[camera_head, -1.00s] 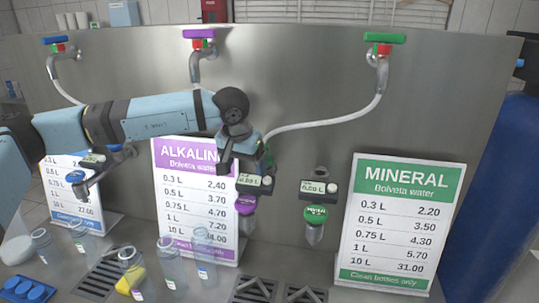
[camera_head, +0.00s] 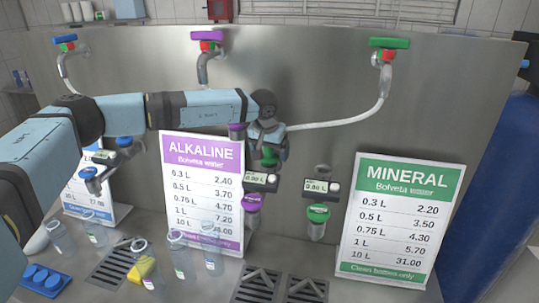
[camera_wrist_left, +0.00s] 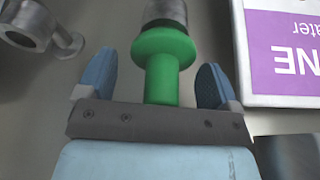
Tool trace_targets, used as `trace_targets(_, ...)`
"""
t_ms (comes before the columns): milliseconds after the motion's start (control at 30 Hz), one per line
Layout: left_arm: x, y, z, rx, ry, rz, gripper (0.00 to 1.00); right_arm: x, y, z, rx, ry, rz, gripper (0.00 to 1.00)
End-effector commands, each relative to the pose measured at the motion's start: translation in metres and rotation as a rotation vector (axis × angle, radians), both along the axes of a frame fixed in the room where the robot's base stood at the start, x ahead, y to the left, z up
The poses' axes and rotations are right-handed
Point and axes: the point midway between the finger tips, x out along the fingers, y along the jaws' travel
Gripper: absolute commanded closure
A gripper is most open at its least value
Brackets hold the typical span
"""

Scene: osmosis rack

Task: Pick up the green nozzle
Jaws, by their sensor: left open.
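The green nozzle (camera_wrist_left: 168,65) lies between the two blue fingers of my left gripper (camera_wrist_left: 155,80) in the left wrist view. It has a wide green collar with a grey metal part beyond it. The fingers are apart, and a gap shows on each side of the nozzle. In the head view the green nozzle (camera_head: 270,157) is partly covered by my left gripper (camera_head: 268,150), in front of the steel panel to the right of the ALKALINE sign. My right gripper is in neither view.
The ALKALINE sign (camera_head: 202,195) stands close to the gripper. A purple-topped dispenser (camera_head: 252,203) and a green-topped one (camera_head: 318,212) are below and to the right. The MINERAL sign (camera_head: 401,220) is at right. Several clear bottles (camera_head: 180,255) stand on the counter at front left.

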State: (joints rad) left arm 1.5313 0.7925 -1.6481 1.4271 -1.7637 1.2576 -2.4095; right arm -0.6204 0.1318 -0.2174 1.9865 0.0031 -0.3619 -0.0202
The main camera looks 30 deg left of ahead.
Motion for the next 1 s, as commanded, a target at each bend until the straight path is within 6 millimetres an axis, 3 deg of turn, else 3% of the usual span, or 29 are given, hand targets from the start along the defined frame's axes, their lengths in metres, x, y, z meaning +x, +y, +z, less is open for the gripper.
trace_targets(267,0.001,0.000,-0.003,0.000,-0.001,0.000,0.16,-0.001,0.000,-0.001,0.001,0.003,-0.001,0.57)
trace_targets(467,0.000,0.000,-0.002,0.000,-0.001,0.000,0.62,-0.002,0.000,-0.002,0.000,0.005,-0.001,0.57)
trace_targets(800,0.001,0.000,0.000,0.000,-0.001,0.000,0.63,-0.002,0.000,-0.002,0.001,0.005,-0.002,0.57)
trace_targets(1000,0.001,0.000,0.016,-0.001,-0.005,0.000,0.63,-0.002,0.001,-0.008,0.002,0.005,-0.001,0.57)
